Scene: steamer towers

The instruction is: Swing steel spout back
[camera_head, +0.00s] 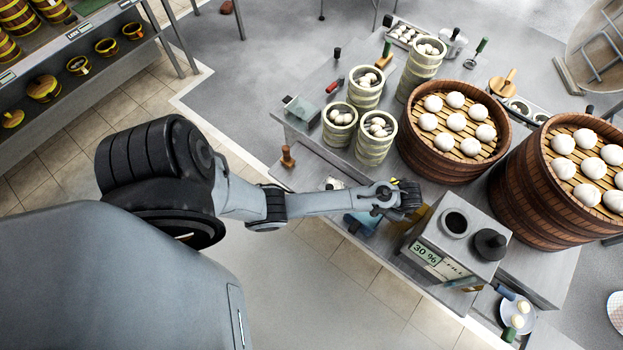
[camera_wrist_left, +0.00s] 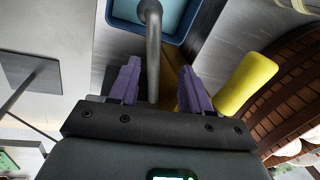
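The steel spout (camera_wrist_left: 153,50) is a grey pipe in the left wrist view, running down from over a blue basin (camera_wrist_left: 186,28). My left gripper (camera_wrist_left: 160,80) has two purple fingers, one on each side of the pipe, with visible gaps, so it is open and the pipe is not gripped. In the head view my left gripper (camera_head: 408,196) is at the front of the table, beside a steel box (camera_head: 470,262) with a 30 % display. The spout is hard to make out there, and a blue part (camera_head: 362,224) shows below my forearm. My right gripper is not in view.
Large wooden steamers (camera_head: 432,158) with buns stand right behind the gripper, with another (camera_head: 530,195) to the right. Several small pale steamers (camera_head: 374,145) stand behind my forearm. A yellow object (camera_wrist_left: 247,82) is close to the right finger. A shelf (camera_head: 85,70) with small baskets is at the left.

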